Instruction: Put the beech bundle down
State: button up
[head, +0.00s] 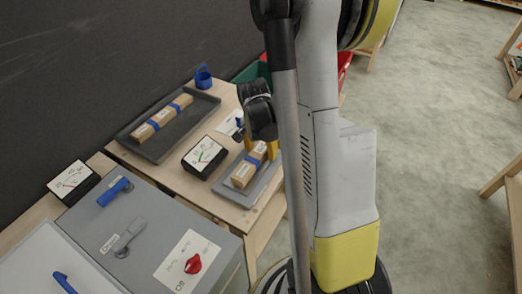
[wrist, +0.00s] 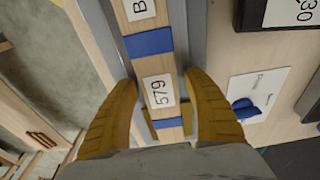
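A pale wooden bundle with blue bands (wrist: 157,66) lies lengthwise in a grey tray (wrist: 184,20) in the wrist view. A white label reads 579, and a second label is cut off at the top. In the head view this bundle (head: 242,174) lies in the smaller grey tray (head: 222,188) near the table's front. My gripper (wrist: 159,82) has its yellow fingers on either side of the bundle, with narrow gaps showing beside it. It looks open around the bundle. In the head view my arm hides part of the gripper.
A second banded wooden bundle (head: 162,118) lies in a longer dark tray (head: 158,150) at the back left. A dial meter (head: 205,157) stands close left of the small tray. A blue cup (head: 203,77) stands at the back. A grey panel with handles (head: 150,232) is at front left.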

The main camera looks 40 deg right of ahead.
aim_at(258, 151)
notch_tip(258, 151, up, 12)
jog(key=a+p, duration=0.2)
jog(key=p, duration=0.2)
jog(key=s+a+r+n+t+y, duration=0.1)
jog(key=s+a+r+n+t, duration=0.2)
jog(key=a+r+n, duration=0.3)
jog(key=s+a+r+n+t, duration=0.3)
jog(key=s+a+r+n, duration=0.3)
jog(key=a, duration=0.7)
jog(key=shift+a+r+n+t+y, duration=0.15)
jog(key=shift+a+n+t+y, duration=0.2)
jog(key=shift+n, duration=0.75)
